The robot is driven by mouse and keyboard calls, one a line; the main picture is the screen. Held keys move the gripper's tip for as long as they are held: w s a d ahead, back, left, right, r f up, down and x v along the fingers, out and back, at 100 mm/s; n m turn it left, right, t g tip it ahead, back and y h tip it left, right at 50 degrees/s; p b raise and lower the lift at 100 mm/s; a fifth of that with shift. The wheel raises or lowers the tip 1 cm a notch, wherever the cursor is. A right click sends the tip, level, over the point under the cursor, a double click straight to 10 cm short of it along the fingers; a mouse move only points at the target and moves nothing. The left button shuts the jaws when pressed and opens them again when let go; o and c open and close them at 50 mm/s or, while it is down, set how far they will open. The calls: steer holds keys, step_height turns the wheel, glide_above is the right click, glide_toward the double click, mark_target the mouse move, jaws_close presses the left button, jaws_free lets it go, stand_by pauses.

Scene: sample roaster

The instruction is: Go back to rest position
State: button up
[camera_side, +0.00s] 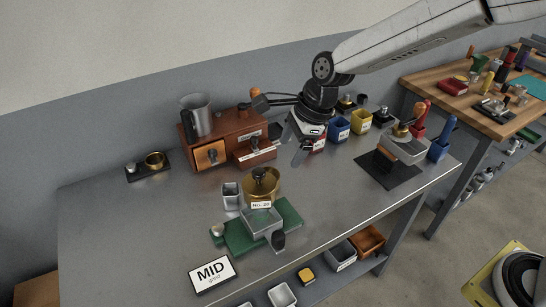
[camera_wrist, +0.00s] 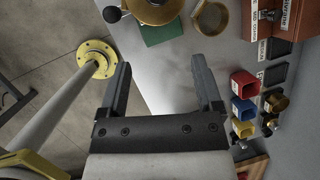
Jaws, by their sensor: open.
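My gripper (camera_side: 293,148) hangs above the back middle of the grey table (camera_side: 120,230), to the right of the wooden drawer box (camera_side: 240,128). Its two dark fingers point down and are apart. In the wrist view the gripper (camera_wrist: 165,85) shows both fingers spread, with nothing between them. Only the table edge and floor lie behind the gap in that view.
A brass roaster (camera_side: 262,186) on a green base stands front centre, near a MID card (camera_side: 213,273). Red, blue (camera_side: 339,129) and yellow (camera_side: 358,121) bins stand along the back right. A device on a black mat (camera_side: 388,173) is at right. The table's right front is clear.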

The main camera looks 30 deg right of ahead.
steer(key=s+d+f+n+h, duration=0.1)
steer(key=s+d+f+n, duration=0.1)
steer(key=s+d+n, duration=0.6)
steer(key=s+d+f+n+h, duration=0.2)
steer(key=s+d+f+n, duration=0.1)
steer(key=s+d+n, duration=0.5)
steer(key=d+n, duration=0.2)
steer(key=n, duration=0.2)
steer(key=shift+d, duration=0.25)
